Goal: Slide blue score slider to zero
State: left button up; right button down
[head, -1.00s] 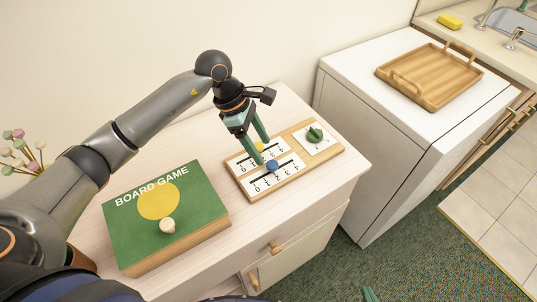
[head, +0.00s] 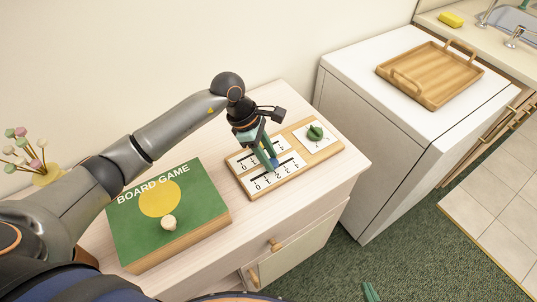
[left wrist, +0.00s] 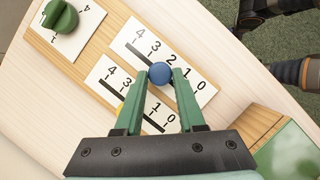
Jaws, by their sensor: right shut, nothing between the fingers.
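The wooden score board (head: 299,143) lies on the cabinet top. Its blue slider knob (left wrist: 160,73) sits in the slot of the outer numbered strip, close to the 2. The knob also shows as a small blue patch in the head view (head: 275,163). My left gripper (left wrist: 162,76) is down at the board, its green fingertips on either side of the blue knob. Whether they press on it I cannot tell. A yellow knob (left wrist: 120,108) on the other strip is mostly hidden behind a finger.
A green board game box (head: 200,212) with a pale knob on it lies left of the board. A green dial (head: 315,132) is at the board's far end. A white appliance (head: 365,95) with a wooden tray (head: 425,72) stands to the right. Flowers are at the left.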

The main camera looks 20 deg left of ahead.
pick_arm(q)
grip_shut()
dwell(0.9)
